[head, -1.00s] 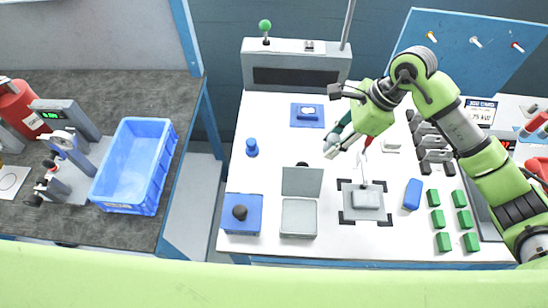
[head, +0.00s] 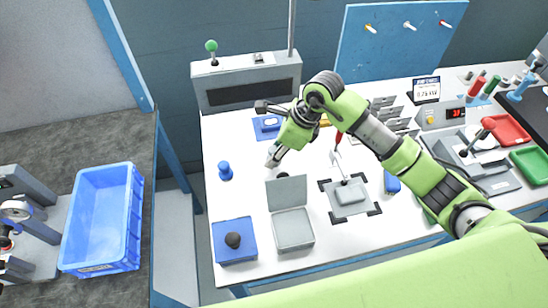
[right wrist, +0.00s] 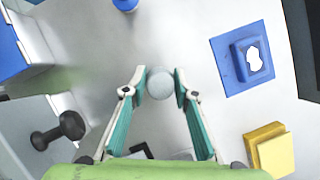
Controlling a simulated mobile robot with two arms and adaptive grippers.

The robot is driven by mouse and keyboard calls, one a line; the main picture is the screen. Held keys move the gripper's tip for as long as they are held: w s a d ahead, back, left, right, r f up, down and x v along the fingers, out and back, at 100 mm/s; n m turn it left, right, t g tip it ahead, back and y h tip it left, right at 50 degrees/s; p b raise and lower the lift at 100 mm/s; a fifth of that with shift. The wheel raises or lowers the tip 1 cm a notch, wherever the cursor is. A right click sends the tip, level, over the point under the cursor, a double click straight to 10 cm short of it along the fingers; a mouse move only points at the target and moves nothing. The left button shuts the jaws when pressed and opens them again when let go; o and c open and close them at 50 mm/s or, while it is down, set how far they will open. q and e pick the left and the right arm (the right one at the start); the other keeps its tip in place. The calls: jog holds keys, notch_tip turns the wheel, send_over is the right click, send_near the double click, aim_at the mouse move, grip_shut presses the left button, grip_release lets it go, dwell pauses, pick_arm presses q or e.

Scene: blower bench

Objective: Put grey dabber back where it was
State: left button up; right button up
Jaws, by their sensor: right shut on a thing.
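My right gripper (head: 272,157) is low over the white bench, between the blue pad (head: 268,127) and the open grey box (head: 293,230). In the right wrist view my right gripper (right wrist: 160,86) is shut on the grey dabber, whose round pale grey end (right wrist: 160,82) shows between the fingertips. The rest of the dabber is hidden. The blue pad with a white patch (right wrist: 244,58) lies to the right in that view. My left gripper is not in view.
A blue peg (head: 225,171) stands left of the gripper. The grey box's lid (head: 287,192) stands raised, with a black knob (right wrist: 58,130). A grey machine (head: 247,78) stands behind.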

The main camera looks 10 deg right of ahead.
notch_tip(320, 180, down, 2)
jog(key=shift+f, duration=0.2)
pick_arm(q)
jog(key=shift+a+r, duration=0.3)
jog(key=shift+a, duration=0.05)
pick_arm(e)
jog(key=shift+f, duration=0.1)
jog(key=shift+f, duration=0.2)
jog(key=o, duration=1)
jog(key=shift+r, duration=0.1)
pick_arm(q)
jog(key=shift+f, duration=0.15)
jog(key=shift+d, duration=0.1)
